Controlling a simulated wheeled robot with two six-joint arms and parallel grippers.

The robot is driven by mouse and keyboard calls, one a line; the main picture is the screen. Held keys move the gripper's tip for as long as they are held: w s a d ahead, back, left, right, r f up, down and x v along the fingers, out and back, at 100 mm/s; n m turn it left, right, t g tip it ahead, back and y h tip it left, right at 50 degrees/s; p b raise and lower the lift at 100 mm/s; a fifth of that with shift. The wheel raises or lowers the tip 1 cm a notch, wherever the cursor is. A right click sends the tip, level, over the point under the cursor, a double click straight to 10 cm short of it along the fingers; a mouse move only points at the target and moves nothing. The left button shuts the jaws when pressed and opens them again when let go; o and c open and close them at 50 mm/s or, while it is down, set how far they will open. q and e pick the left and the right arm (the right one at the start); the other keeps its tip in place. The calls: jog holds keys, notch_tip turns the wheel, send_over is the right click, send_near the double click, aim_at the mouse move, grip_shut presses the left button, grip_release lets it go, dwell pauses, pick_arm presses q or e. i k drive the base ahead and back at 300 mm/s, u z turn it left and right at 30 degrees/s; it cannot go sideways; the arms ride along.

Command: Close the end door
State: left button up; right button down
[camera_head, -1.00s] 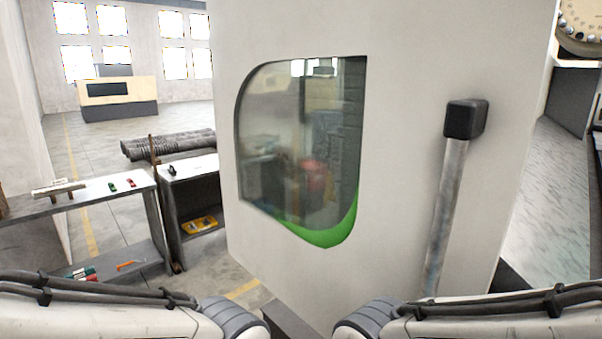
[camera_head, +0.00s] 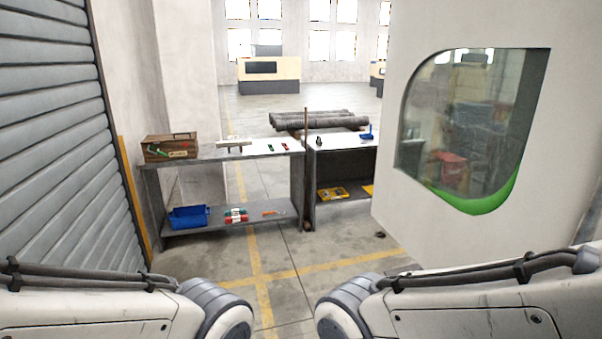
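The end door (camera_head: 391,130) is a large white panel at the right of the head view. It has a rounded dark window (camera_head: 465,125) with a green lower edge. The door's handle is out of view, and its far right side is cut off by the picture edge. Neither gripper is in view.
Two low workbenches (camera_head: 222,155) stand ahead, with a wooden crate (camera_head: 170,147), a blue bin (camera_head: 189,217) and small tools. Metal pipes (camera_head: 318,121) lie behind. A grey shutter (camera_head: 52,140) closes the left side. Floor (camera_head: 290,255) before the benches is clear.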

aim_at(468, 97)
jog(key=u, duration=0.65)
jog(key=i, duration=0.85)
jog(key=u, duration=0.35)
jog(key=i, duration=1.4)
jog(key=z, duration=0.7)
jog(key=i, duration=0.8)
jog(key=z, duration=1.35)
jog(key=i, duration=0.5)
jog(key=z, duration=0.4)
